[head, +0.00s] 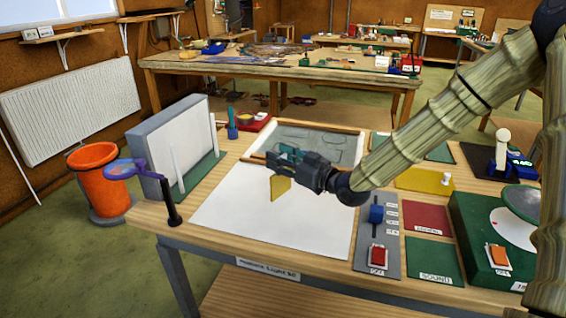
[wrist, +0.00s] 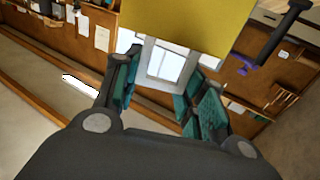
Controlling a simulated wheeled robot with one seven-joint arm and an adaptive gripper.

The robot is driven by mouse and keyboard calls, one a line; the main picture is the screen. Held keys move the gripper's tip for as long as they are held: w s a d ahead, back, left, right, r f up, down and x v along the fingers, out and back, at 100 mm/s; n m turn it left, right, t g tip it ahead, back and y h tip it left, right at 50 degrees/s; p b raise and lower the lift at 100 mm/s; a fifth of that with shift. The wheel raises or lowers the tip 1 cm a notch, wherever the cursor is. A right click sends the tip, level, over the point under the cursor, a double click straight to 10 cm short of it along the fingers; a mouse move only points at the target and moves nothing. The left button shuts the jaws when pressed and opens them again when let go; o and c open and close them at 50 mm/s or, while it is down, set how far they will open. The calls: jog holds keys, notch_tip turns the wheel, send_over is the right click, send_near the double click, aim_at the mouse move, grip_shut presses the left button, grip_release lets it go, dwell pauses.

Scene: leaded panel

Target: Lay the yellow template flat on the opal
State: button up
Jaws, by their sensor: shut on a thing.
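The yellow template (head: 280,187) hangs from my gripper (head: 286,157), its face steeply tilted, above the white panel on the bench. My gripper's teal-padded fingers are shut on it. In the wrist view the template (wrist: 190,20) fills the top middle, beyond the fingers (wrist: 160,85); a pale, square, frame-like shape shows below it. The white panel (head: 270,222), which looks like the opal, lies flat and bare at the bench's front middle. The template looks apart from it; the exact gap cannot be told.
A wood-edged tray with grey glass (head: 340,147) lies behind the panel. A switch plate (head: 377,235) and red pad (head: 425,219) stand right. An upright grey rack (head: 172,142) and a purple-ringed, black-handled tool (head: 172,210) are left.

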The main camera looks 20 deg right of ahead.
jog(key=shift+w+d+f, duration=0.1)
jog(key=shift+w+d, duration=0.05)
jog(key=shift+w, duration=0.35)
jog(key=shift+w+d, duration=0.15)
jog(key=shift+w, duration=0.35)
jog(key=shift+f+p, duration=0.6)
jog(key=shift+f, duration=1.1)
jog(key=shift+f, duration=0.25)
jog(key=o, duration=1.1)
jog(key=shift+r, duration=0.1)
jog(key=shift+r, duration=0.1)
jog(key=b+v, duration=0.2)
jog(key=v, duration=1)
